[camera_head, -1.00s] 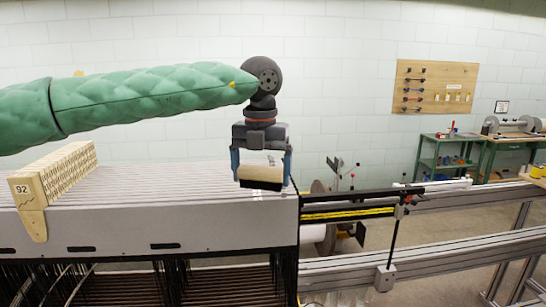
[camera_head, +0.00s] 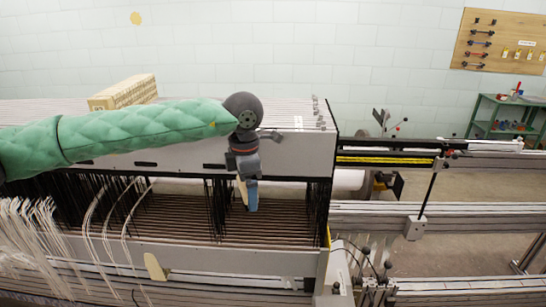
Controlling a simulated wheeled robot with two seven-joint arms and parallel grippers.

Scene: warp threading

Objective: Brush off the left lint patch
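My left gripper (camera_head: 248,203) hangs from the green-sleeved arm in front of the loom's grey top beam (camera_head: 290,146), over the opening with the dark harness rods. A strip of pale wood, the brush (camera_head: 242,191), shows beside its blue finger, so the gripper appears shut on it. The bristles cannot be made out. No patch that I can clearly call the left lint patch shows; the arm covers part of the loom top. Small grey specks (camera_head: 319,113) lie at the right end of the loom top; I cannot tell whether they are lint. My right gripper is out of view.
White warp threads (camera_head: 40,235) hang at the left. Metal rails (camera_head: 470,217) run to the right. Small dark knobbed parts (camera_head: 365,285) stand at the lower right.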

